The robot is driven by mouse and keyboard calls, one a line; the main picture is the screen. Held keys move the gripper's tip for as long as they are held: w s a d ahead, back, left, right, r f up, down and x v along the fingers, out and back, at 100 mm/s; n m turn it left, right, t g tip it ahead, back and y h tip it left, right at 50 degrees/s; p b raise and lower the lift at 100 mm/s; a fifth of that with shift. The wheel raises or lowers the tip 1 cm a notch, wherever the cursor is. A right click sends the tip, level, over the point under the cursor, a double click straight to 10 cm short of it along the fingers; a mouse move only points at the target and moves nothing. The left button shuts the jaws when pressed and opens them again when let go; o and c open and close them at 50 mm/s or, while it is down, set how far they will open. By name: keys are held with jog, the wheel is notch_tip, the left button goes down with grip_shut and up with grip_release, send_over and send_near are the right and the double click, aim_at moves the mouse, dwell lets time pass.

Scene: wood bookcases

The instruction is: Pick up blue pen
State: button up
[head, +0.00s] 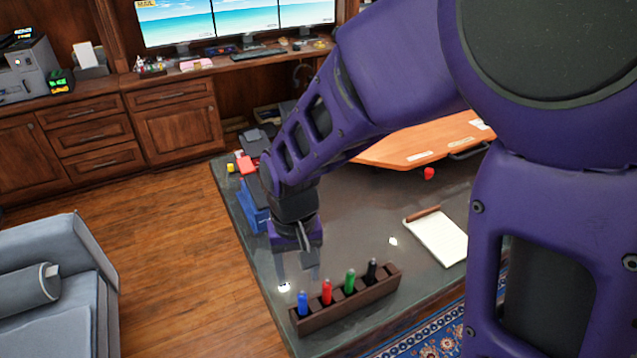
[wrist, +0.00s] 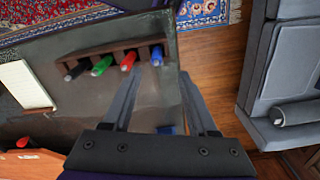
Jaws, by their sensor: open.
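The blue pen (head: 302,303) stands upright at the near-left end of a dark wooden holder (head: 365,301) on the desk. In the wrist view the blue pen (wrist: 157,56) is at the right end of the holder, ahead of the fingertips and roughly between their lines. My gripper (head: 298,275) is open and empty, pointing down above the desk just behind the blue pen. Its two fingers (wrist: 158,82) show spread apart in the wrist view. I see no contact with the pen.
Red (head: 327,292), green (head: 349,281) and black (head: 372,270) pens stand in the same holder, the red one beside the blue. A notepad (head: 438,236) lies to the right. Blue trays (head: 252,207) stand at the desk's left edge. Bare desk surrounds the holder.

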aim_at(302, 292)
notch_tip(302, 292, down, 5)
jog(key=b, duration=0.2)
jog(key=shift+r+b, duration=0.15)
jog(key=shift+b, duration=0.15)
jog(key=f+b, duration=0.4)
jog(key=f, duration=0.1)
jog(key=shift+w+d+f, duration=0.1)
jog(key=shift+w+d, duration=0.1)
jog(key=shift+w, duration=0.05)
grip_shut()
